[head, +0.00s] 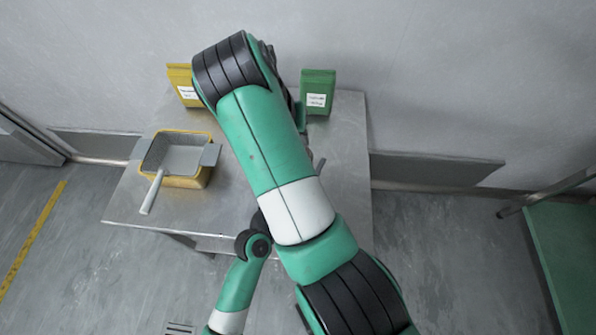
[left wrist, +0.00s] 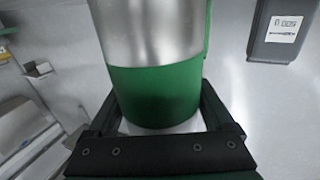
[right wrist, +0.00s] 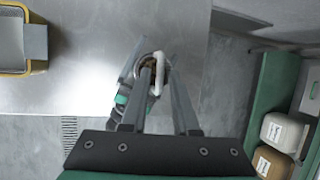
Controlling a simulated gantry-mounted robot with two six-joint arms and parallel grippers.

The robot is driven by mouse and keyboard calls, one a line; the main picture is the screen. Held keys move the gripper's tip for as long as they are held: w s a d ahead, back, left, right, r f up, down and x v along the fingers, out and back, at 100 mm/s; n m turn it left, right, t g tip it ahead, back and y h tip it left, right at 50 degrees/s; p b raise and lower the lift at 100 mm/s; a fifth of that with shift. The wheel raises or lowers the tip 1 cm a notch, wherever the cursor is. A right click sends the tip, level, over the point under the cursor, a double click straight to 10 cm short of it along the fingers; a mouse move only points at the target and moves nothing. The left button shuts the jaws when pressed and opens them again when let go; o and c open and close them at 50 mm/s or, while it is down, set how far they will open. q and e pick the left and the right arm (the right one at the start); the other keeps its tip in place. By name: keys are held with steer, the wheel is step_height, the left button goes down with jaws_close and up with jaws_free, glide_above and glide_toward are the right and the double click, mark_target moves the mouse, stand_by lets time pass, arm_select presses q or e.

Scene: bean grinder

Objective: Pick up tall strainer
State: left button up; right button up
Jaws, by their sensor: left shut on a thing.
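My left gripper (left wrist: 158,130) is shut on a cylinder (left wrist: 155,95) with a green lower band and a bare metal upper part. The right wrist view looks down on what seems to be this cylinder's round top (right wrist: 150,66), brown inside, with a pale curved handle. My right gripper (right wrist: 162,72) is open above it, the handle between or beside its fingers. A grey square strainer-like insert (head: 184,158) with a pale handle sits in a yellow container (head: 190,182) on the table. I cannot tell whether it is the tall strainer. In the head view, my right arm hides both grippers.
A yellow box (head: 183,84) and a green box (head: 318,91) stand at the table's back edge by the wall. The metal table (head: 130,200) is bare at the front left. A green surface (right wrist: 270,95) with several containers shows at the right in the right wrist view.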

steer(key=shift+x, duration=1.8)
jaws_close()
steer(key=shift+r, duration=0.1)
